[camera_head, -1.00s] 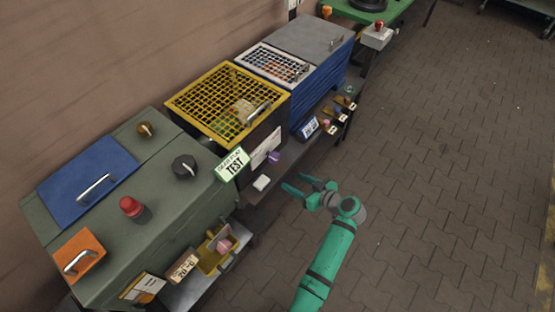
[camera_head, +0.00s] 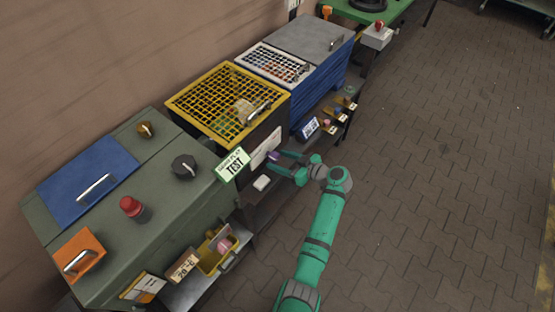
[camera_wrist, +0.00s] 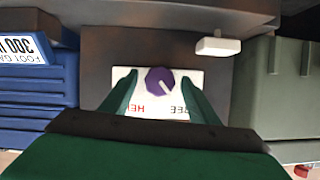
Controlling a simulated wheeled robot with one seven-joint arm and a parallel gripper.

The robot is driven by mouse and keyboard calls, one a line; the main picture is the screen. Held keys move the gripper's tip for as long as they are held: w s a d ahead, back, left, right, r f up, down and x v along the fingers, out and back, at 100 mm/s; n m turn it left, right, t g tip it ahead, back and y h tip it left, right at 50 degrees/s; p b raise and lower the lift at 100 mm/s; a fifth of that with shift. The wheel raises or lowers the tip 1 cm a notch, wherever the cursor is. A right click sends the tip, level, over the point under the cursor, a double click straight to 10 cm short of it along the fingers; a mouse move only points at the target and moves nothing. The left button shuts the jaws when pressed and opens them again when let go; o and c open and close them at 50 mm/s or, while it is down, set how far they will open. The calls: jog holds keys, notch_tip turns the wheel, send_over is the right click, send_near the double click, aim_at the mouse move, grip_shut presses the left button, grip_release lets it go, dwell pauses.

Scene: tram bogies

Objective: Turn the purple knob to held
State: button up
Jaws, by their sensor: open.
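The purple knob (camera_wrist: 160,81) sits on a white label plate (camera_wrist: 148,106) on a dark front panel in the wrist view. The knob has a pale pointer line slanting to the lower right. My gripper (camera_wrist: 160,95) is open, with one green finger on each side of the knob, apart from it. In the head view my gripper (camera_head: 287,168) is at the front of the yellow-grid box, and the knob (camera_head: 273,156) shows just beyond its fingers.
A white block-like part (camera_wrist: 218,46) juts out near the knob. A green cabinet (camera_wrist: 272,85) stands to the right and a blue box (camera_wrist: 38,85) to the left in the wrist view. A green TEST sign (camera_head: 233,164) stands nearby. Open paved floor (camera_head: 440,180) lies to the right.

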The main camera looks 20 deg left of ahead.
jog(key=shift+x, duration=0.85)
jog(key=c, duration=1)
jog(key=shift+c, duration=0.2)
